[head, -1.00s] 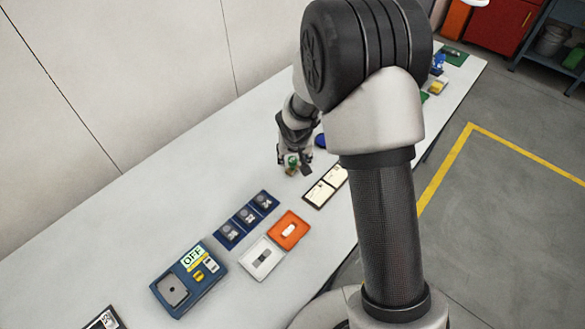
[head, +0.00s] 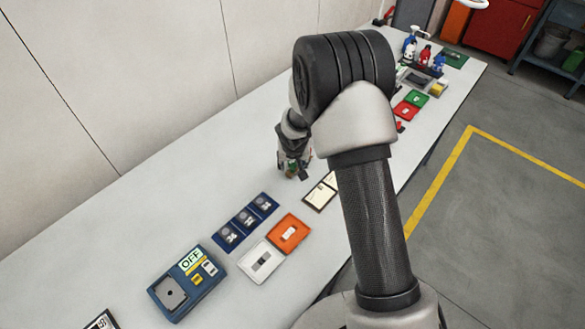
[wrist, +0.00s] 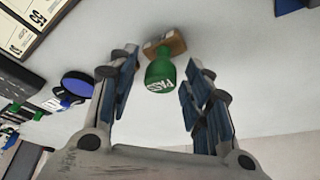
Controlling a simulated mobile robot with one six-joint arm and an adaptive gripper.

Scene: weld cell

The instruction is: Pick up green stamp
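The green stamp (wrist: 160,74) has a green handle with white lettering and a brown base (wrist: 165,44). In the wrist view it is between the two fingers of my gripper (wrist: 162,72), with a visible gap on each side. My gripper is open and not closed on it. In the head view my gripper (head: 293,170) is low over the white table, and the stamp shows only as a small green patch (head: 291,171) at the fingers, partly hidden.
Dark-framed cream cards (head: 319,196) lie close to the right of the gripper. A blue tray (head: 247,218), an orange tray (head: 288,234), a white tray (head: 261,259) and a blue OFF box (head: 188,281) lie nearer. A round blue pad (wrist: 78,86) shows in the wrist view.

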